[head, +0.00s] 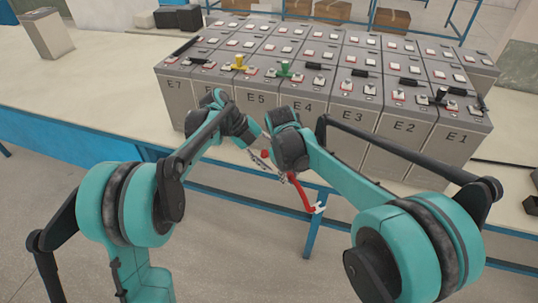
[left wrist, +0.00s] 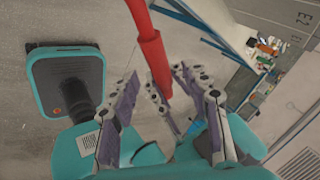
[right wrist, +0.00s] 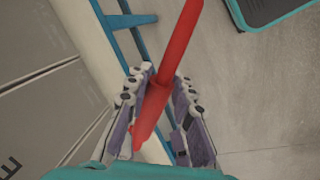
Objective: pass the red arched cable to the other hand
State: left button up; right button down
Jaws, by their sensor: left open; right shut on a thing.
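The red arched cable (head: 304,194) hangs at my right gripper (head: 287,177) in the head view, in front of the bench edge, with a pale end piece low on its right. In the right wrist view, my right gripper (right wrist: 162,88) is shut on the cable (right wrist: 178,50), which slants between its fingers. My left gripper (head: 262,161) is close beside the right one. In the left wrist view, its open fingers (left wrist: 168,84) stand either side of a red stretch of cable (left wrist: 150,45). Whether they touch it cannot be told.
Rows of grey battery cells (head: 340,115) fill the bench behind the grippers. A yellow piece (head: 239,63) and a green piece (head: 284,68) stand on top of them. The blue bench frame (head: 315,228) is below. A pale box (head: 45,35) stands at the left.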

aim_at(292, 176)
pick_arm(q)
jog(key=x, duration=1)
jog(key=shift+d, duration=0.1)
grip_shut()
pick_arm(e)
jog(key=c, duration=1.2)
grip_release()
